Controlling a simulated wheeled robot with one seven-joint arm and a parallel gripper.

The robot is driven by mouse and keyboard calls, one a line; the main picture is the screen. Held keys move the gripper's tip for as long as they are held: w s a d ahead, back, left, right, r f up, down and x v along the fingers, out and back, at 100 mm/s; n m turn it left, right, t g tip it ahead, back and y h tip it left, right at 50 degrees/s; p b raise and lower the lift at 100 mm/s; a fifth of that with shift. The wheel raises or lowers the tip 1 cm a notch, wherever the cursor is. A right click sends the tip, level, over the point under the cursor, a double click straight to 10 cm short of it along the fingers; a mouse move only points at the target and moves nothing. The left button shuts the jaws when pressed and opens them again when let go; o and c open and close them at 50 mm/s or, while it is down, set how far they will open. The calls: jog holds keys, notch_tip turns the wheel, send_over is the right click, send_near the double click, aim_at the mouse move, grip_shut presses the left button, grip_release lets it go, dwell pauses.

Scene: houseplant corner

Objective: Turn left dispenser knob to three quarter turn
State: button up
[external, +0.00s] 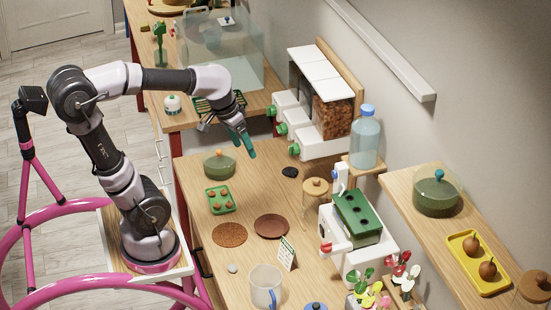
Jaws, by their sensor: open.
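A white dispenser with three units stands against the wall, each with a green knob on its front. The left dispenser knob (271,112) is the farthest one and sits leftmost in the picture. The middle knob (282,129) and the near knob (294,150) follow towards the camera. The knobs are too small to tell how far each is turned. My gripper (247,151) has teal fingers, is open and empty, and points down above the table. It is to the left of the near knob and apart from all the knobs.
Below my gripper are a green lidded pot (219,165) and a dark round piece (290,172). A glass tank (222,55) stands behind on the far counter. A blue water bottle (365,140) stands right of the dispenser. The wooden table (255,195) has free room in the middle.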

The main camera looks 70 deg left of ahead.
jog(key=w+a+f+n+h, duration=0.55)
jog(key=w+n, duration=0.25)
jog(key=n, duration=0.3)
jog(key=n+t+y, duration=0.3)
jog(key=n+t, duration=1.1)
jog(key=n, duration=1.7)
send_near(271, 111)
jog(key=w+f, duration=0.1)
jog(key=w, duration=0.6)
jog(key=shift+w+a, duration=0.15)
jog(key=shift+w, duration=0.25)
grip_shut()
